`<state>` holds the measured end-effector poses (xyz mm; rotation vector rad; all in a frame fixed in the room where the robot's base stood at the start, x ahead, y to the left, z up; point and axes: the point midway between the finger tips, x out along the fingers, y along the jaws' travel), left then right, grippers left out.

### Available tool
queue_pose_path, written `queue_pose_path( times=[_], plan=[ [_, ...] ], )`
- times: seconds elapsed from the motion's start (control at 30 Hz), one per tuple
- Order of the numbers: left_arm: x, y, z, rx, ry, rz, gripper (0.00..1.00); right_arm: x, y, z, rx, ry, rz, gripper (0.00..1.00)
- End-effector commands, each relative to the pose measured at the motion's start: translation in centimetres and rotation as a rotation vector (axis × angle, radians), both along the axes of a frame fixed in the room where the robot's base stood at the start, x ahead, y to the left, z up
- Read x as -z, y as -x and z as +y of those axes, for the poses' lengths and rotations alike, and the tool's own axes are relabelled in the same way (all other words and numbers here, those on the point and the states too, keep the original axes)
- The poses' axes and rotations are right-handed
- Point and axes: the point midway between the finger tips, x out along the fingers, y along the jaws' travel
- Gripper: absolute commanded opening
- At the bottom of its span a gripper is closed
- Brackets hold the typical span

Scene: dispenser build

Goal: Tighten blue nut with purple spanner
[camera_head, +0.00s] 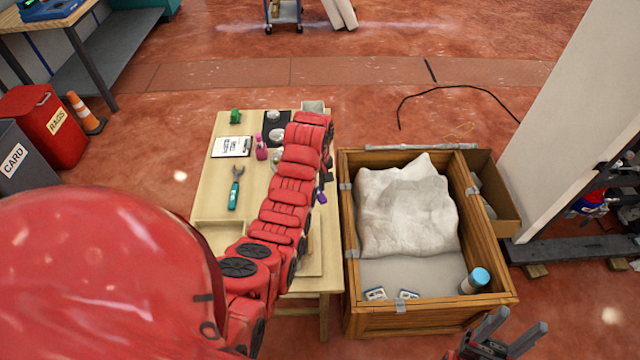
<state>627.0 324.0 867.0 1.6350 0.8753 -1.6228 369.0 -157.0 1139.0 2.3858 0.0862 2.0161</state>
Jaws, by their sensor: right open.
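A small purple piece (322,196) shows at the right edge of my red arm, over the light wooden table; it may be part of the purple spanner, but the arm hides the rest. A teal-handled spanner (235,190) with a grey head lies on the left half of the table. I cannot make out a blue nut; my arm covers much of the table's right side. My right gripper (508,332) is open and empty at the bottom right, in front of the wooden crate and away from the table. My left gripper does not show.
The wooden table (208,203) also bears a clipboard (232,146), a green item (235,116) and a pink bottle (261,148). Right of it stands a wooden crate (420,318) with white wrapping (405,210) and a blue-capped cylinder (475,281). A red bin (45,125) stands left.

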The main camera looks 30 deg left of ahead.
Motion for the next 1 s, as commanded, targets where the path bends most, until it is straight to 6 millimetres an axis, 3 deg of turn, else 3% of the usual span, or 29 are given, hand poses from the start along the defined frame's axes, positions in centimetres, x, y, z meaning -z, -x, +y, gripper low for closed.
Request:
queue_pose_path(
  times=[0.23, 1.0],
  plan=[
    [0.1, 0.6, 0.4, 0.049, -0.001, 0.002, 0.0, -0.1, 0.0, 0.0, 0.0, 0.0, 0.0, 0.51],
    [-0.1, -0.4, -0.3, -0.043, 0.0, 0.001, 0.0, 0.6, 0.0, 0.0, 0.0, 0.0, 0.0, 0.51]
  ],
)
